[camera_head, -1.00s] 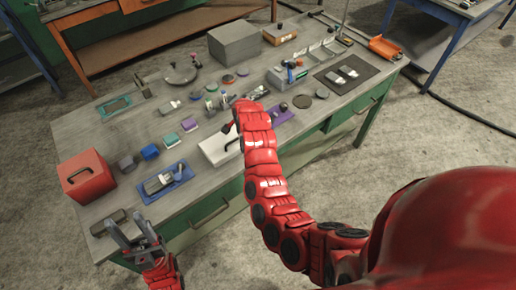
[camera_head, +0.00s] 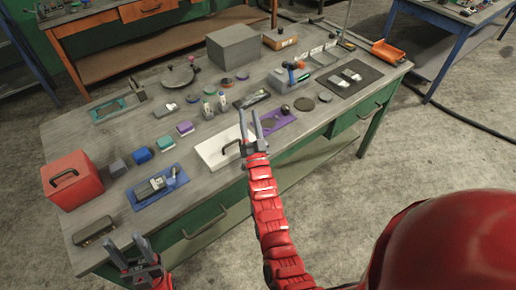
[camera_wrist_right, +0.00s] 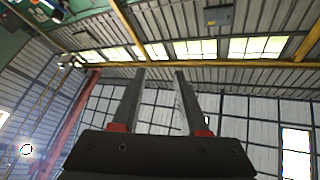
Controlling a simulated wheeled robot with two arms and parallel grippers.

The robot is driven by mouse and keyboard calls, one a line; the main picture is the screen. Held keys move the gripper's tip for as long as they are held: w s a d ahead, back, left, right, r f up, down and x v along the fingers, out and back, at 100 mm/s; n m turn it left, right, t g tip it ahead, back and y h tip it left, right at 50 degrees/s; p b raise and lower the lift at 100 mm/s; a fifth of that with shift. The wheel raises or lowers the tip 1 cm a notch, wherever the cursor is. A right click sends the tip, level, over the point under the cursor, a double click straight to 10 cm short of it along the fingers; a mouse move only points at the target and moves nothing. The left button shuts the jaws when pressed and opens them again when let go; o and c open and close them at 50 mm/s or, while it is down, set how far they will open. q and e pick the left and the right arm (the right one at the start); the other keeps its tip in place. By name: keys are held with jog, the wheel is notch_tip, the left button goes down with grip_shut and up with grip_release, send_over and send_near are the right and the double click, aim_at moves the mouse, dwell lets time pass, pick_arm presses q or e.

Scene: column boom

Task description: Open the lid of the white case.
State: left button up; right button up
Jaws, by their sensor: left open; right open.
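The white case (camera_head: 213,153) lies flat near the front edge of the workbench, in the middle of the head view, with a dark handle at its right side. Its top looks flat; a lid seam is too small to make out. My right gripper (camera_head: 249,127) is open and empty at the case's right end, its fingers pointing up and partly covering that end. In the right wrist view its two fingers (camera_wrist_right: 158,100) stand apart with nothing between them, against roof and windows. My left gripper (camera_head: 128,250) is open and empty at the bench's front left corner.
A red box (camera_head: 80,183) and a blue tray (camera_head: 160,190) stand left of the case. A purple mat (camera_head: 278,120) lies just right of it. Small bottles and coloured blocks sit behind. A grey box (camera_head: 233,46) stands at the back.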

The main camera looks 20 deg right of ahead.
jog(key=s+a+r+n+t+b, duration=0.1)
jog(key=s+n+t+b, duration=0.1)
jog(key=s, duration=0.9)
jog(key=n+t, duration=0.1)
jog(key=t, duration=0.1)
jog(key=shift+s+r+t+y+b, duration=0.2)
jog(key=shift+s+t+y+b, duration=0.1)
jog(key=shift+y+b, duration=0.1)
jog(key=shift+a, duration=0.1)
